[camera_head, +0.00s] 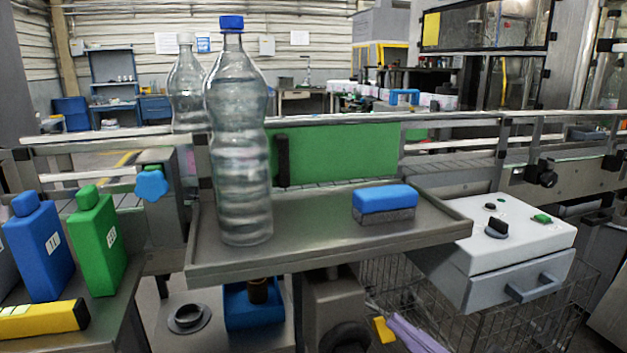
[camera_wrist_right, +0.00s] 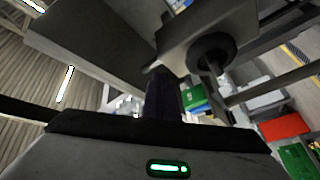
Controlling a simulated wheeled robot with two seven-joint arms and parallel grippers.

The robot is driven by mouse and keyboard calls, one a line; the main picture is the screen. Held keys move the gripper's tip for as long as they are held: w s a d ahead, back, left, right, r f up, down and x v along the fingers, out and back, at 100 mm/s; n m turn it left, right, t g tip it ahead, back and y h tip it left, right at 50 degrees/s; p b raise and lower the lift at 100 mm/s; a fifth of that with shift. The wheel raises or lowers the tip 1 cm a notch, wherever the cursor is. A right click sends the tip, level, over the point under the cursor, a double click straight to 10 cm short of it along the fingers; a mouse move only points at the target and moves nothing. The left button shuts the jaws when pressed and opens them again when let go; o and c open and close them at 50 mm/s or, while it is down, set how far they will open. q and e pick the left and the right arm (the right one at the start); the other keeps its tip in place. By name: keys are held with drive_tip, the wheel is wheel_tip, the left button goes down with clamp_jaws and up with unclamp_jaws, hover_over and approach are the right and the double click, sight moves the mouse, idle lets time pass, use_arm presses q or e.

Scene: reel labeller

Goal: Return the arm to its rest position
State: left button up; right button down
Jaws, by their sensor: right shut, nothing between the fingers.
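My right gripper (camera_wrist_right: 160,92) shows in the right wrist view as a dark pair of fingers, closed together with nothing held. Its housing with a green light fills the bottom of that view. The grey underside of a structure and a round black part hang above it, apart from the fingers. In the head view I cannot make out the right gripper clearly. My left gripper is not in view.
A metal tray (camera_head: 330,251) holds a clear blue-capped bottle (camera_head: 241,150) and a blue-topped block (camera_head: 384,201). A white control box (camera_head: 520,237) stands to its right, above a wire basket (camera_head: 580,290). Blue (camera_head: 36,250) and green (camera_head: 97,245) bottles stand at left.

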drive_tip(key=s+d+f+m+h, duration=0.25)
drive_tip(key=f+m+h, duration=0.3)
drive_tip(key=f, duration=0.45)
drive_tip(key=s+d+f+m+h, duration=0.2)
drive_tip(key=s+f+m+h, duration=0.15)
drive_tip(key=f+m, duration=0.45)
drive_tip(key=s+a+f+m+g+h, duration=0.2)
drive_tip(key=s+f+g, duration=0.4)
drive_tip(key=s+f, duration=0.8)
wheel_tip(320, 180, down, 3)
drive_tip(key=shift+s+a+f+g, duration=0.1)
drive_tip(key=shift+s+a+g, duration=0.1)
drive_tip(key=shift+g, duration=0.1)
drive_tip(key=shift+w+d, duration=0.1)
drive_tip(key=shift+d, duration=0.05)
